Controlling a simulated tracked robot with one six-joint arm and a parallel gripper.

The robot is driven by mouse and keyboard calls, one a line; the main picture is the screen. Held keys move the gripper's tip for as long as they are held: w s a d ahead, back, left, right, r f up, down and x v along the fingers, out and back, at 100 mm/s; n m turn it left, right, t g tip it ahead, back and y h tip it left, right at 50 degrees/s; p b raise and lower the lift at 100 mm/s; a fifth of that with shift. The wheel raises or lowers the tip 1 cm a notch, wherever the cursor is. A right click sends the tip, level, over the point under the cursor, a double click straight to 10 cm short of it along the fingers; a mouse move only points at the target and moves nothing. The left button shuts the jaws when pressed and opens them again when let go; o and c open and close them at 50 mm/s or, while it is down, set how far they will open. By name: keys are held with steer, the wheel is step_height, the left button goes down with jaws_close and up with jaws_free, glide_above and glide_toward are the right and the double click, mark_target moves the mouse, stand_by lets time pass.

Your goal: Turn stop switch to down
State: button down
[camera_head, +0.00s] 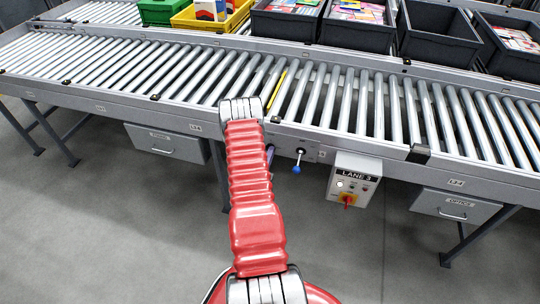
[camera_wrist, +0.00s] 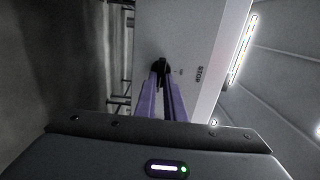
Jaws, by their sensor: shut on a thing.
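The stop switch (camera_wrist: 161,67) is a small black knob or lever on a pale grey panel (camera_wrist: 183,32). A STOP label is printed to its right in the wrist view. My gripper (camera_wrist: 160,82) has purple fingers shut on the switch, and they hide part of it. I cannot tell which way the switch points. In the head view my red arm hides the switch; only a purple bit of my gripper (camera_head: 270,154) shows beside the arm, under the conveyor's front rail.
A blue-knobbed lever (camera_head: 297,168) sticks out just right of my gripper. Further right is a LANE 3 control box (camera_head: 353,177) with a red-and-yellow knob. The roller conveyor (camera_head: 170,62) runs across, with bins (camera_head: 287,24) behind. Grey drawers (camera_head: 165,143) hang below; the front floor is clear.

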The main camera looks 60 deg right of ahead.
steer(key=shift+s+f, duration=0.15)
steer(key=shift+f, duration=0.05)
steer(key=c, duration=1.8)
jaws_free()
steer(key=shift+r, duration=0.1)
steer(key=shift+c, duration=0.2)
steer(key=s+a, duration=0.2)
steer(key=a, duration=1.1)
steer(key=shift+a, duration=0.35)
